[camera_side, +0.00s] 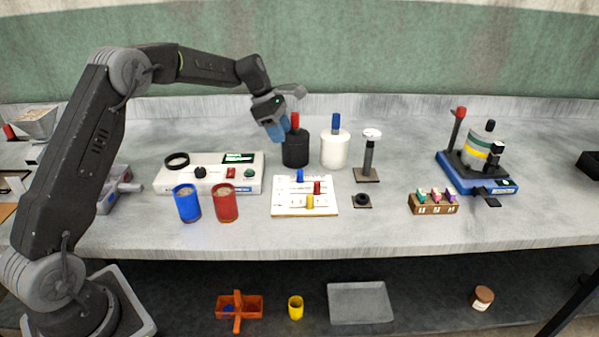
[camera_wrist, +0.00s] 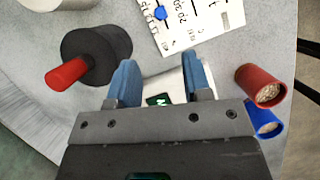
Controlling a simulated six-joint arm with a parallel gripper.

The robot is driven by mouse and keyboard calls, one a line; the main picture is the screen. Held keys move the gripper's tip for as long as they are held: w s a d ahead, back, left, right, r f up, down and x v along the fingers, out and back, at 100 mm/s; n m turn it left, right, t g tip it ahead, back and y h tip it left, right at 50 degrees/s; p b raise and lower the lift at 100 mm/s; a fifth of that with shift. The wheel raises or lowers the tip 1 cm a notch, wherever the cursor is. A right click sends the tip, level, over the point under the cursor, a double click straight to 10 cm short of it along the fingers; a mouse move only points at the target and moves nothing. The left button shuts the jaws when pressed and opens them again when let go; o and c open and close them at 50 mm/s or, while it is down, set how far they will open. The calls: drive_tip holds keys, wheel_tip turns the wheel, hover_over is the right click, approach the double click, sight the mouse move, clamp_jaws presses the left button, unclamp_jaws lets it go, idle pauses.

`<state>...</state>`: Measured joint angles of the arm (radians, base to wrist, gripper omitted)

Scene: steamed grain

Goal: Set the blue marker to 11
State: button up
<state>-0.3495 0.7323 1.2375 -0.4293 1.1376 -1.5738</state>
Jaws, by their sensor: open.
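The blue marker (camera_side: 300,175) stands at the far edge of a white scale board (camera_side: 283,204) on the table. A red marker (camera_side: 317,187) and a yellow marker (camera_side: 310,201) stand on the same board. In the wrist view the blue marker (camera_wrist: 161,13) is at the top, on a line of the board (camera_wrist: 226,14) with printed figures too small to read surely. My gripper (camera_side: 279,131) is open and empty, above and behind the board, close to the black canister; its blue fingers also show in the wrist view (camera_wrist: 160,65).
A black canister (camera_side: 295,152) with a red handle and a white canister (camera_side: 334,152) with a blue handle stand behind the board. Blue (camera_side: 187,206) and red (camera_side: 226,206) cups and a white device (camera_side: 180,180) are left. A stand (camera_side: 367,160) is right.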

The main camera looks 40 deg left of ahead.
sight(298, 170)
drive_tip(key=x, duration=1.3)
drive_tip(key=shift+f, duration=0.3)
drive_tip(key=shift+s, duration=0.1)
clamp_jaws()
